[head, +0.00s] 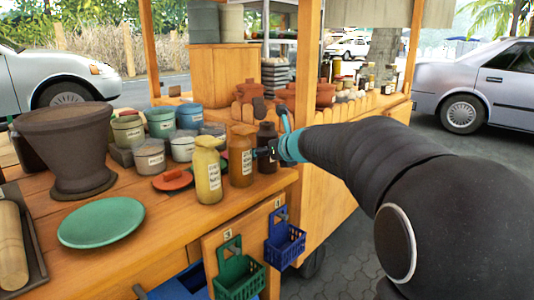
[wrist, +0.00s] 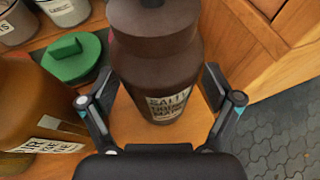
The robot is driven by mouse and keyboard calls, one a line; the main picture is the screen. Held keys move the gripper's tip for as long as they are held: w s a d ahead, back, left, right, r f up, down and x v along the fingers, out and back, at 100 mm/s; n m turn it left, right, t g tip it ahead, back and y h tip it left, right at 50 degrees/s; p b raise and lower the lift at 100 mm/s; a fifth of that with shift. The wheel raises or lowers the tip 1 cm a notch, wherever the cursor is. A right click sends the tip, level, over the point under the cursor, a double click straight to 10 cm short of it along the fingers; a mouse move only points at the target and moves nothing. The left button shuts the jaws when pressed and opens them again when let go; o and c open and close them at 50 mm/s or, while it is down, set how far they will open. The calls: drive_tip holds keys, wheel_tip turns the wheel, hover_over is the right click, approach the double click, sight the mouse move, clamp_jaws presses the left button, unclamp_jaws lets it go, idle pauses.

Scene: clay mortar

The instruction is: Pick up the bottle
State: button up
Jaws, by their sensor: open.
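A dark brown bottle (head: 267,147) with a white label stands upright at the right end of the counter's bottle row. In the wrist view the dark bottle (wrist: 160,72) fills the middle, with its label facing me. My gripper (wrist: 157,84) is open, with one finger on each side of this bottle. I cannot tell whether either finger touches it. In the head view my gripper (head: 272,150) is at the bottle's right side and partly hides it. An amber bottle (head: 241,160) and a yellow bottle (head: 208,172) stand to its left.
The amber bottle (wrist: 35,110) is close to my left finger. A green lid (wrist: 72,57) lies behind it. The counter (head: 150,222) ends just right of the dark bottle. Green (head: 238,275) and blue (head: 285,240) baskets hang on its front.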

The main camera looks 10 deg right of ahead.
drive_tip(key=c, duration=1.3)
drive_tip(key=shift+r, duration=0.1)
drive_tip(key=shift+c, duration=0.2)
